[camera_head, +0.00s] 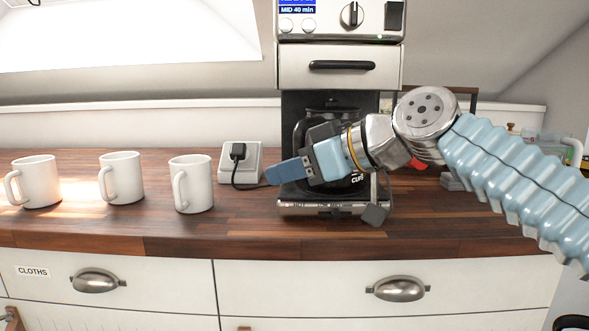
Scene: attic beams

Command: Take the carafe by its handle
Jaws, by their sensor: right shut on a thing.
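The carafe (330,115) is dark with a black top and stands in the black bay of the coffee maker (340,68), on its base plate. A bit of white lettering shows low on its front. My right gripper (292,171), with blue fingers, reaches in from the right in front of the carafe. My left gripper is not in view.
Three white mugs, a left one (36,182), a middle one (122,178) and a right one (192,184), stand on the wooden counter (120,225). A socket box (240,158) with a black plug stands left of the coffee maker. The counter front between mugs and machine is clear.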

